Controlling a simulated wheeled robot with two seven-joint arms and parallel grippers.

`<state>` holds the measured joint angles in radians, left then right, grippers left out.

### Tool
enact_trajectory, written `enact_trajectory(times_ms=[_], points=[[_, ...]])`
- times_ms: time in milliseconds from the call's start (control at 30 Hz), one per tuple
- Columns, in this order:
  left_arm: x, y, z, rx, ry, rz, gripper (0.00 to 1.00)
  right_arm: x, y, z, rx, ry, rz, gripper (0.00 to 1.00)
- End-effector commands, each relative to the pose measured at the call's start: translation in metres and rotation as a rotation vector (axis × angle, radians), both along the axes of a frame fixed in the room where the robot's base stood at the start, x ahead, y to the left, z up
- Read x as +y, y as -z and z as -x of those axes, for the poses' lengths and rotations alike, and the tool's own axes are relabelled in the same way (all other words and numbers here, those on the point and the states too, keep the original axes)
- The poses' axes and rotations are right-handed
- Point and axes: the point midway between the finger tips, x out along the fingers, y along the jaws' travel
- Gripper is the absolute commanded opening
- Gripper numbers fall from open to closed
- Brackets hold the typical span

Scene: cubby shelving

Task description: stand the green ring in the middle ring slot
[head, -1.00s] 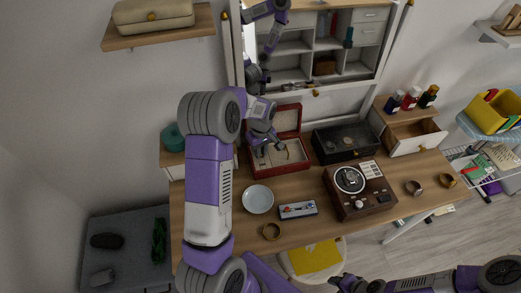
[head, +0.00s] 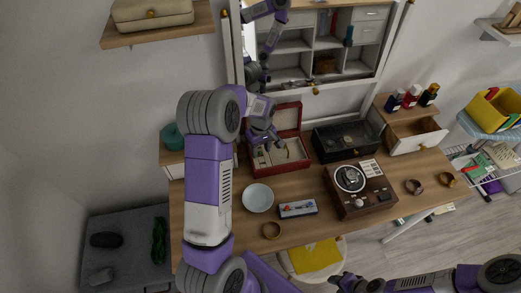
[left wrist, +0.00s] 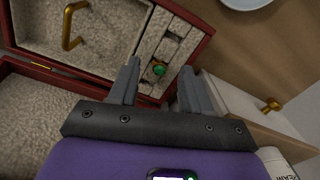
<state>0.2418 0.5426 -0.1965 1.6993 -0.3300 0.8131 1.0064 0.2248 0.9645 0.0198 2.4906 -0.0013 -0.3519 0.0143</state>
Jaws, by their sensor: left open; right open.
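The open red jewelry box (head: 292,167) stands at the back of the desk, with a pale lining. In the left wrist view, the green ring (left wrist: 160,69) sits in the box's padded slot strip (left wrist: 150,42), its green stone facing up. A dark slot (left wrist: 174,34) shows further along the strip; I cannot tell for certain which slot holds the ring. My left gripper (head: 268,143) is over the box. In its wrist view the open fingers (left wrist: 157,88) are on either side of the ring, apart from it. My right gripper (head: 343,280) is open and empty at the front edge.
A black box (head: 345,142) stands right of the red box. A mirror (head: 318,45) stands behind.

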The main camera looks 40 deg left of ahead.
Motion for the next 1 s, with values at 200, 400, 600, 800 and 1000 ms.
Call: enact_trajectory(times_ms=[200,400,600,800,1000], points=[[0.000,-0.041,-0.002,-0.005,0.001,-0.001,0.48,0.000,-0.010,0.000,0.000,0.000,0.000,0.43],[0.000,-0.061,-0.002,-0.001,0.000,-0.001,0.48,0.000,-0.014,0.000,0.000,0.000,0.000,0.43],[-0.001,-0.064,-0.001,-0.001,0.000,0.000,0.48,0.000,-0.014,0.000,0.000,0.000,0.000,0.43],[-0.001,-0.063,-0.001,0.000,0.000,0.000,0.48,0.000,-0.014,0.000,0.000,0.000,0.000,0.43],[-0.001,-0.063,-0.001,0.000,0.000,0.000,0.48,0.000,-0.014,0.000,0.000,0.000,0.000,0.43]])
